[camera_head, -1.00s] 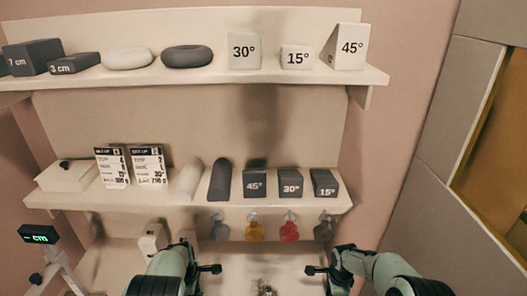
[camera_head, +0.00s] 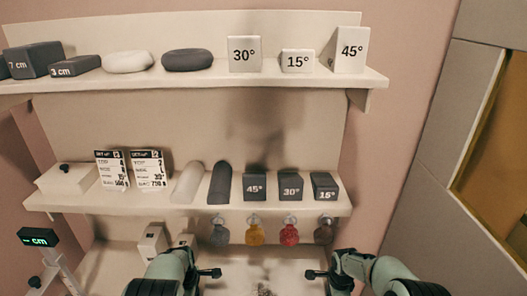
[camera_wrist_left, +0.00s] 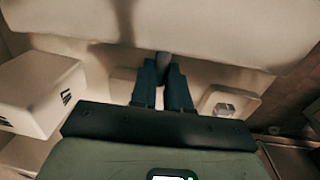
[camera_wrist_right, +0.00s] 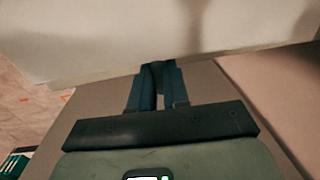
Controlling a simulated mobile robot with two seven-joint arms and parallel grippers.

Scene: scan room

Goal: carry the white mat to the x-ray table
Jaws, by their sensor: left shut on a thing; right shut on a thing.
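The white mat (camera_head: 285,272) is a pale flat piece at the bottom of the head view, between my two grippers. It fills the top of the left wrist view (camera_wrist_left: 215,22) and of the right wrist view (camera_wrist_right: 110,40). My left gripper (camera_head: 212,273) is shut on its edge; the fingers show closed in the left wrist view (camera_wrist_left: 164,65). My right gripper (camera_head: 315,274) is shut on its edge too, with closed fingers in the right wrist view (camera_wrist_right: 157,68). The x-ray table cannot be made out.
An upper shelf (camera_head: 200,79) ahead holds grey and white blocks and rings. A lower shelf (camera_head: 130,207) holds dark wedges, rolls and cards, with several coloured tags hanging below. A green-lit display (camera_head: 39,237) stands at left. Grey panels (camera_head: 430,140) stand at right.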

